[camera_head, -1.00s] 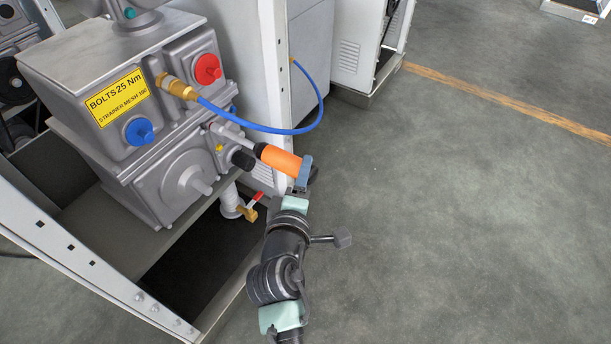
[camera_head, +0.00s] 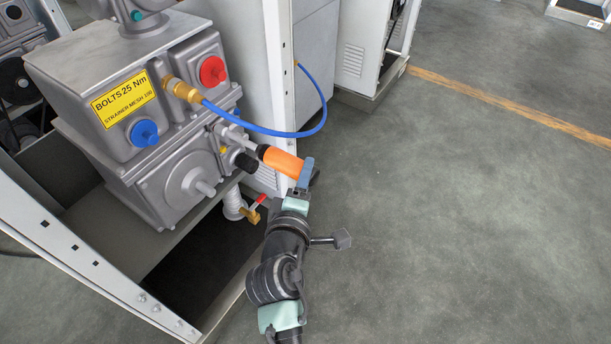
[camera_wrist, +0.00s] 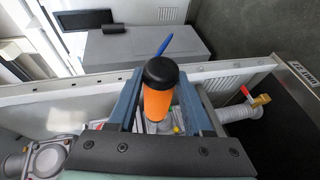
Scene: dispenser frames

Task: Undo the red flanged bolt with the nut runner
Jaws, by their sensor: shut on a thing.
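A red flanged bolt head (camera_head: 212,70) shows on the upper right face of the grey machine housing (camera_head: 160,55). My gripper (camera_head: 304,178) is shut on the orange nut runner (camera_head: 283,162), which has black ends. The nut runner points left towards the machine, and its metal front end (camera_head: 232,134) is close to the housing below the red bolt, not on that bolt. Whether the tip touches the housing I cannot tell.
A blue hose (camera_head: 270,131) loops from a brass fitting (camera_head: 182,90) just above the nut runner. A blue bolt head (camera_head: 144,133) is on the housing's front. A red-handled valve (camera_head: 254,208) hangs below. Open floor lies to the right.

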